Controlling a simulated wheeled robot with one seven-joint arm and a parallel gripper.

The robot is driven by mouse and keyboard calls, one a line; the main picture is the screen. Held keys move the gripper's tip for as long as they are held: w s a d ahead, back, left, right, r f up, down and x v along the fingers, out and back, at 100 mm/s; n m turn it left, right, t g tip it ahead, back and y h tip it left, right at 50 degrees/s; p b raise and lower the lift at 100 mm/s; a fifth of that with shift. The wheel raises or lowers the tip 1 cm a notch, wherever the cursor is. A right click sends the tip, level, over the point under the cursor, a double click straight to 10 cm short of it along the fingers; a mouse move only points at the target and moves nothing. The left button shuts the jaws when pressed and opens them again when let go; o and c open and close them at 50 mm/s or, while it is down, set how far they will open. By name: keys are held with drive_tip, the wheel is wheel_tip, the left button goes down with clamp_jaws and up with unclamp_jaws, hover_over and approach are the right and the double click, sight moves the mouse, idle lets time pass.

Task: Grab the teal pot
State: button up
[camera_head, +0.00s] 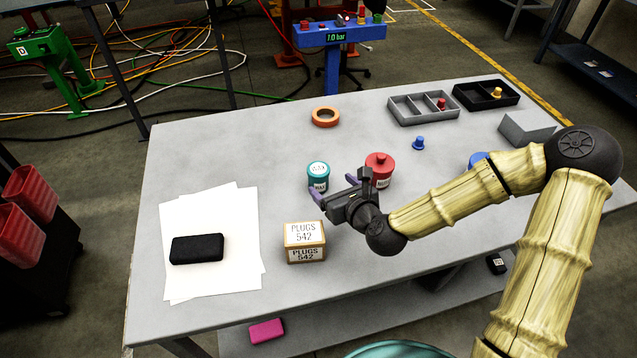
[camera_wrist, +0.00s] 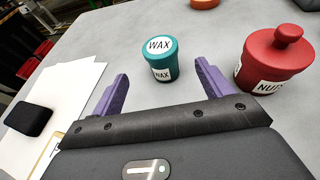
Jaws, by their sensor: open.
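The teal pot (camera_head: 318,176) has a white lid label and stands upright on the grey table. In the wrist view the teal pot (camera_wrist: 160,62), labelled WAX, stands just beyond the fingertips, roughly centred between them. My gripper (camera_head: 333,189) is open and empty, close to the pot on its lower right side in the head view. In the wrist view my gripper (camera_wrist: 164,78) shows two purple fingers spread apart, with bare table between them.
A red lidded pot (camera_head: 379,168) stands close by on the right. A PLUGS 542 box (camera_head: 304,243) is in front. White papers (camera_head: 212,276) with a black case (camera_head: 197,249) lie left. An orange ring (camera_head: 325,117) lies behind. The table left of the pot is clear.

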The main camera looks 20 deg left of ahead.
sight(323, 177)
drive_tip(key=x, duration=0.6)
drive_tip(key=shift+d, duration=0.1)
drive_tip(key=shift+r+x, duration=0.2)
drive_tip(key=shift+x, duration=2.4)
drive_tip(key=shift+w, duration=0.1)
drive_tip(key=shift+c, duration=0.5)
drive_tip(key=c, duration=1)
